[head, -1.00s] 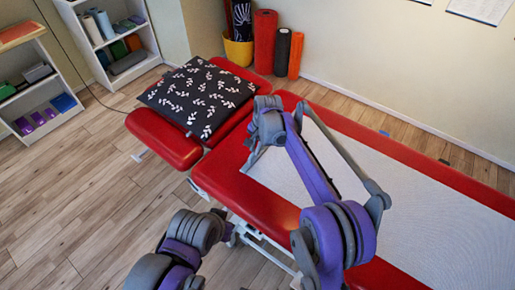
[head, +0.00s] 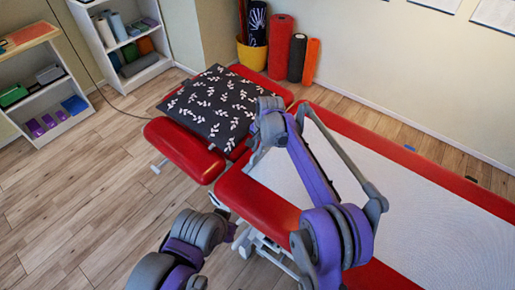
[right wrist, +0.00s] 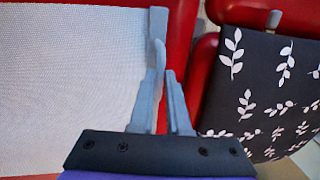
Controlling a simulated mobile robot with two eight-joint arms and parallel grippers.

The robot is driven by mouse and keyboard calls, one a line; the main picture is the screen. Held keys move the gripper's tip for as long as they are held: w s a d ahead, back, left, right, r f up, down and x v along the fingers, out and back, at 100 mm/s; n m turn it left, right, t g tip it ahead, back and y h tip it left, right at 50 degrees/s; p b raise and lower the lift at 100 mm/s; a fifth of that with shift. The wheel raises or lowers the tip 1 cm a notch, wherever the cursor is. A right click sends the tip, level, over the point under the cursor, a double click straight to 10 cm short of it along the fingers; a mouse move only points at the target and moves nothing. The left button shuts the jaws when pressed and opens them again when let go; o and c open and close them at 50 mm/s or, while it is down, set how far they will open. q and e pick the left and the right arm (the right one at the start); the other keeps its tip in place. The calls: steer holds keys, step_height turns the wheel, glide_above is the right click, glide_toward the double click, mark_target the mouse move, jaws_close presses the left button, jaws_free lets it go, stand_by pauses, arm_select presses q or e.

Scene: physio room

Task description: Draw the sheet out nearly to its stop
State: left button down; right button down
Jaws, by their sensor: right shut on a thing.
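The whitish sheet (head: 400,200) lies flat along the red treatment table (head: 250,203); it also shows in the right wrist view (right wrist: 70,75). A grey bar (right wrist: 158,22) runs along its leading edge, near the gap before the head section. My right gripper (right wrist: 163,75) is shut on a grey upright part at this bar. In the head view the right gripper (head: 260,148) is at the sheet's leading edge, its fingertips partly hidden by the wrist. A strip of red table shows between that edge and the table section's end. My left gripper is out of view; only its arm shows.
A dark leaf-patterned pillow (head: 213,108) lies on the red head section (head: 183,150), just past the gap. Rolled mats (head: 280,48) and a yellow bin (head: 252,54) stand by the wall. Shelves (head: 125,62) stand at left. The wooden floor left of the table is clear.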

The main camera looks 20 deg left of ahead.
steer(key=shift+w, duration=0.1)
steer(key=c, duration=0.9)
jaws_free()
steer(key=shift+r, duration=0.1)
steer(key=r, duration=0.3)
steer(key=d+r, duration=0.1)
steer(key=r, duration=0.3)
steer(key=d+r, duration=0.1)
steer(key=r, duration=0.2)
steer(key=shift+s+r+p, duration=0.2)
steer(key=shift+s+p, duration=0.1)
steer(key=shift+s, duration=0.05)
